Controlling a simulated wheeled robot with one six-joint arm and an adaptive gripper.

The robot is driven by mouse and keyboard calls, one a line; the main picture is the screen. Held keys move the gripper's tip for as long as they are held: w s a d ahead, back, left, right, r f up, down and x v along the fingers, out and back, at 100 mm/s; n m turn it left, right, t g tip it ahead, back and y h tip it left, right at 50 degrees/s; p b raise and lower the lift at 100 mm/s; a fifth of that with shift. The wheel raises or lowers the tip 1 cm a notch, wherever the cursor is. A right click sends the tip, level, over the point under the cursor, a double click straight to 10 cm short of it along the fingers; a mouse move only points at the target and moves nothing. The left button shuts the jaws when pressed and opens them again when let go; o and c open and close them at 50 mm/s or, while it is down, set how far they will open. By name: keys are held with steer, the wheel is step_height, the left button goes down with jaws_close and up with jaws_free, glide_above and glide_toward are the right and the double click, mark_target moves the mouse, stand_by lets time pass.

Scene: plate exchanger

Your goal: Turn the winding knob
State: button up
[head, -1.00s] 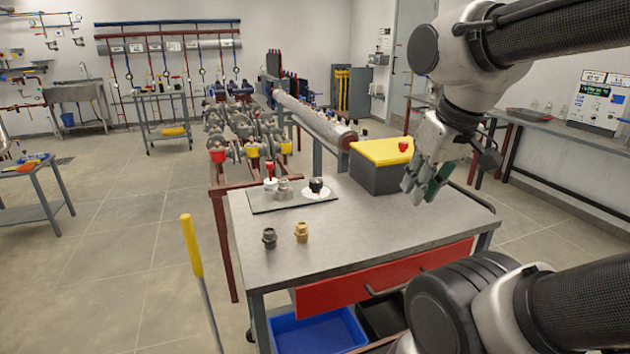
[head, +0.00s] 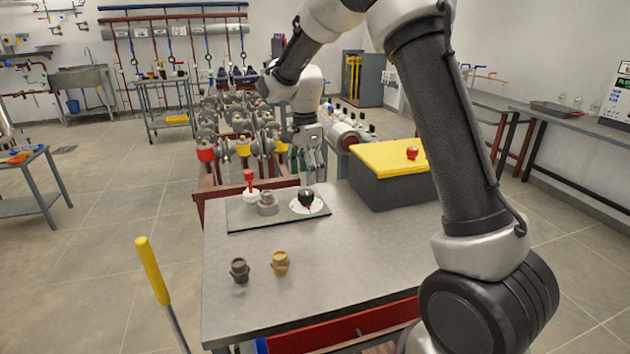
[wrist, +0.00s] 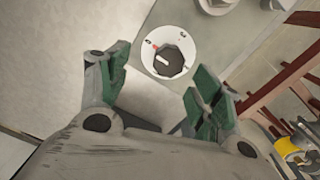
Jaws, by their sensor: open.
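My gripper (head: 308,178) hangs just above the knob, pointing down. In the wrist view its green-padded fingers (wrist: 158,88) are spread wide and empty. The knob lies ahead of the gap between them, and the fingers look apart from it.
A red-topped white item (head: 249,186) and a grey fitting (head: 267,204) stand on the plate left of the dial. Grey (head: 240,270) and brass (head: 280,263) fittings stand nearer. A dark box with a yellow lid (head: 385,157) stands at right.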

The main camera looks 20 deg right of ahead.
mark_target(306, 192)
steer(key=shift+w+r+m, duration=0.65)
steer(key=shift+w+m, duration=0.15)
steer(key=shift+m, duration=1.6)
steer(key=shift+f+m, duration=0.15)
steer(key=shift+m, duration=0.15)
step_height(306, 192, down, 8)
steer(key=shift+r, duration=0.2)
steer(key=c, duration=1)
